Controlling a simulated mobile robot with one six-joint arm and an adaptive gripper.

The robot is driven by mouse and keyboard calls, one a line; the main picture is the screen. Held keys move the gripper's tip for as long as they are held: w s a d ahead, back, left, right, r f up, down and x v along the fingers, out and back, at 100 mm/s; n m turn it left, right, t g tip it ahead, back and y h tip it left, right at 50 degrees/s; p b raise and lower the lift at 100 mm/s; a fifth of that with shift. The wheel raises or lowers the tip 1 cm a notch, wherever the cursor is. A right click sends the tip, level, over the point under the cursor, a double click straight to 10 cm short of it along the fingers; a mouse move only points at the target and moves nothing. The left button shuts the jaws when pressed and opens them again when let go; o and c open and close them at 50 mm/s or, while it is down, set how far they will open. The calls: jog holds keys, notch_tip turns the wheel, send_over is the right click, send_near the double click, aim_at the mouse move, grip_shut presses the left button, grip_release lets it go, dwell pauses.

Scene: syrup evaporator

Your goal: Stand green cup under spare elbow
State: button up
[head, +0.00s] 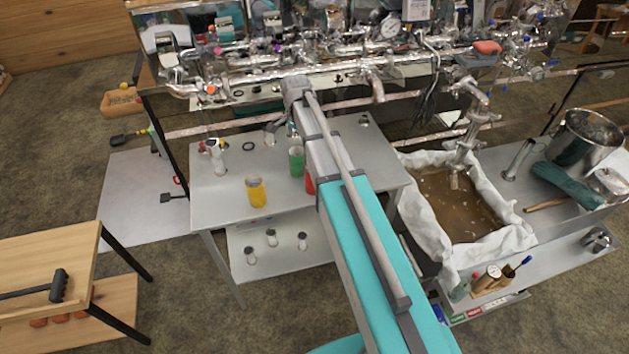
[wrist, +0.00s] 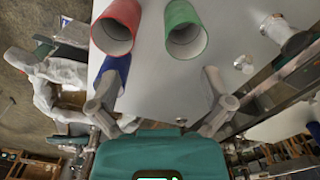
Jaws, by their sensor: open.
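The green cup (head: 296,161) stands upright on the grey metal table (head: 225,165), just left of my arm. In the wrist view the green cup (wrist: 185,32) is beyond the fingertips, its open mouth towards the camera. My gripper (wrist: 160,78) is open, with nothing between its fingers and apart from the green cup. In the head view my arm hides most of the gripper. Several chrome pipe elbows hang from the pipework; one down-turned elbow (head: 376,91) shows right of my arm. I cannot tell which is the spare elbow.
A red cup (wrist: 117,27) stands beside the green one; a blue object (wrist: 117,69) is near it. A yellow cup (head: 256,191) stands at the table's front. White fittings (head: 217,157) stand at left. A cloth-lined pan (head: 455,205) of brown liquid is at right.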

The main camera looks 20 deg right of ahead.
jog(key=s+n, duration=1.2)
jog(key=s, duration=1)
jog(key=shift+n, duration=0.3)
